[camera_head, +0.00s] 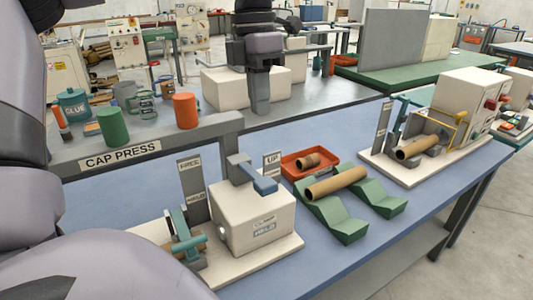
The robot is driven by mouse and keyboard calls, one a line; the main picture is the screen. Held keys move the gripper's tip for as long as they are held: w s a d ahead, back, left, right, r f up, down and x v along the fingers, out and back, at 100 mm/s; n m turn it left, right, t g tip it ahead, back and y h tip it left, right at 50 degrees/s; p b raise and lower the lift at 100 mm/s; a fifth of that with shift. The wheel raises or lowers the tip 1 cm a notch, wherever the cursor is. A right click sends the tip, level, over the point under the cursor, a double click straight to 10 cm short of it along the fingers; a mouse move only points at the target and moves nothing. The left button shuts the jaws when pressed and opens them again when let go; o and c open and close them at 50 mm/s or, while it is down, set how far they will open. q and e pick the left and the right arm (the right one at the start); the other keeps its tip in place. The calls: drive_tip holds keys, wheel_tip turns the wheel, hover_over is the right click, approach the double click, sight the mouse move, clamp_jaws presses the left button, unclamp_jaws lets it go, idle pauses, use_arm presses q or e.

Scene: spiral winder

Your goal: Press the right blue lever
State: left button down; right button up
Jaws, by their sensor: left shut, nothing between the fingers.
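A blue lever (259,181) with a grey block at its upper end sits on top of a white box (250,215) with a small label, on the blue table. Left of it is a teal clamp-like lever (180,228) beside a brown tube. A teal lever part (408,106) also shows at the right machine, partly hidden. My left gripper (261,108) hangs fingers down at the top middle, shut and empty, above and apart from the blue lever in the picture. My right gripper is out of view.
Green cradles (340,220) hold a cardboard tube (336,183), with a red tray (302,158) behind. A white machine (466,100) stands at the right. My left arm fills the left side.

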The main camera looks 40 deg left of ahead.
sight(265, 180)
use_arm(q)
drive_tip(key=shift+w+a, duration=0.2)
drive_tip(key=shift+w, duration=0.05)
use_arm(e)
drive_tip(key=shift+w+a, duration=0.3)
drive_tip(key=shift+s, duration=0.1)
use_arm(q)
drive_tip(key=f, duration=0.4)
drive_tip(key=d+f+p, duration=0.1)
drive_tip(key=f, duration=0.8)
drive_tip(key=shift+s+d+f, duration=0.25)
drive_tip(key=shift+d+f, duration=0.1)
drive_tip(key=shift+f, duration=0.05)
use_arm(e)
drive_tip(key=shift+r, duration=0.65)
use_arm(q)
drive_tip(key=shift+a+f, duration=0.1)
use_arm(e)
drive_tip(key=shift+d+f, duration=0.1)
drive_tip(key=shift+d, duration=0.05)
